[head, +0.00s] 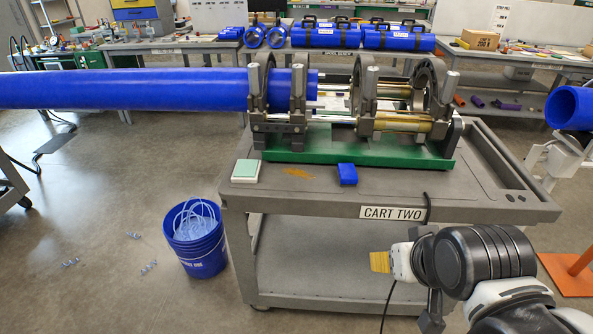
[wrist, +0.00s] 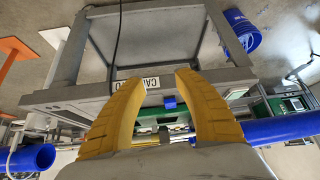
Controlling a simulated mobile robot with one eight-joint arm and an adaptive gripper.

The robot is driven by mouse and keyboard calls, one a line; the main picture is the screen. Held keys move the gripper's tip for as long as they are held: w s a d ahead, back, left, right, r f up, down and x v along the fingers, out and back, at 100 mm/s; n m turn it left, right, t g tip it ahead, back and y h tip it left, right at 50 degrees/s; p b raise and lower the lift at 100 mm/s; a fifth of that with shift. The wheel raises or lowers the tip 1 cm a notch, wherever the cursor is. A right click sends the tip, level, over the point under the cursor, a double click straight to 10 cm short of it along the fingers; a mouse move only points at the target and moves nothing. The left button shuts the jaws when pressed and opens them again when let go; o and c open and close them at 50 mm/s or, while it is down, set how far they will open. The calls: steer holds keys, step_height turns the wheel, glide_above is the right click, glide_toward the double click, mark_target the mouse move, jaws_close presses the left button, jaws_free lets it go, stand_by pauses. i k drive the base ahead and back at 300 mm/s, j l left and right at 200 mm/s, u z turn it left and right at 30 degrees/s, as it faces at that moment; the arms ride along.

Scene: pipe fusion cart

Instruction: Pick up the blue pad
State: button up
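My gripper (head: 380,262) is in front of the cart, lower than the top and to the right of the pad in the head view. In the wrist view my gripper (wrist: 161,76) is open, with nothing between its fingers. The pad is apart from the fingers.
The cart (head: 480,205) carries a green-based pipe fusion machine (head: 380,150) behind the pad, clamping a long blue pipe (head: 130,88). A white-and-green pad (head: 246,171) lies left on the cart top. A blue bucket (head: 195,240) stands on the floor. A dark cable hangs over the cart front.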

mark_target(347, 172)
steer(key=i+j+z, duration=0.2)
steer(key=i+z, duration=0.2)
steer(key=i+j+z, duration=0.35)
steer(key=k+l, duration=0.05)
